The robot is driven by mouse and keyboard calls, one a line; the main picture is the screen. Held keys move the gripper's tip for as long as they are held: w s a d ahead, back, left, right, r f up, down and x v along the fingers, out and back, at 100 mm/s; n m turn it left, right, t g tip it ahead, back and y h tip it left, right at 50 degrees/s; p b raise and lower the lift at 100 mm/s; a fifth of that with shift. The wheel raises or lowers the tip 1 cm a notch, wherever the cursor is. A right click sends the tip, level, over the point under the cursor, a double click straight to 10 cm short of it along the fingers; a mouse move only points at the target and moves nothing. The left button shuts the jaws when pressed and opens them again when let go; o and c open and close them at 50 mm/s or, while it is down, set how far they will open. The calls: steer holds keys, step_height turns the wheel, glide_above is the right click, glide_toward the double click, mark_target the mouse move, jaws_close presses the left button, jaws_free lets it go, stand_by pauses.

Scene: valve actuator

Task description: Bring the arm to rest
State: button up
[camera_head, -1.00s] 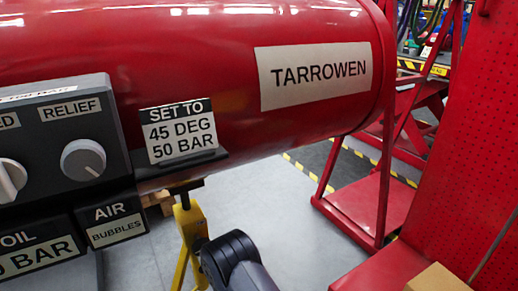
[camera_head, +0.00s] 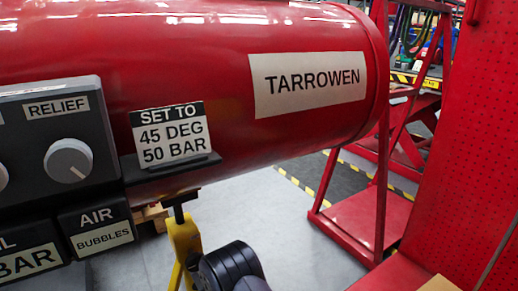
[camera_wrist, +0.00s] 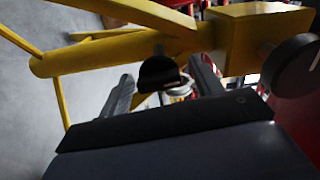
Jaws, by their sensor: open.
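My gripper (camera_wrist: 163,85) shows in the wrist view with its two dark fingers spread apart. No object is clearly held between them; a dark rounded part (camera_wrist: 159,72) shows in the gap, and I cannot tell what it belongs to. Yellow stand bars (camera_wrist: 110,52) lie beyond the fingers. In the head view, a dark link of my arm (camera_head: 234,266) shows at the bottom, in front of the floor beside the yellow stand (camera_head: 184,240). My gripper is not visible in the head view.
A red cylinder (camera_head: 225,50) spans the top, with a dark control panel (camera_head: 55,125) and relief knob (camera_head: 68,160) at left. A setting sign (camera_head: 172,133) stands on a ledge. A red frame (camera_head: 365,215) and red perforated panel (camera_head: 470,150) stand right. Grey floor (camera_head: 300,235) shows between.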

steer(key=shift+s+d+m, duration=0.15)
steer(key=shift+s+m, duration=0.1)
steer(key=shift+m, duration=0.05)
steer(key=p+v, duration=0.3)
steer(key=v, duration=0.7)
steer(key=b+x, duration=0.3)
steer(key=x, duration=0.8)
steer(key=shift+f, duration=0.1)
steer(key=shift+s+d+n, duration=0.1)
steer(key=shift+s+n, duration=0.05)
steer(key=shift+n, duration=0.25)
steer(key=n, duration=1)
steer(key=shift+s+r+n, duration=0.1)
steer(key=shift+r+n, duration=0.1)
steer(key=shift+n, duration=0.2)
steer(key=p+v, duration=0.3)
steer(key=v, duration=0.7)
steer(key=shift+s+d, duration=0.2)
steer(key=shift+s, duration=0.1)
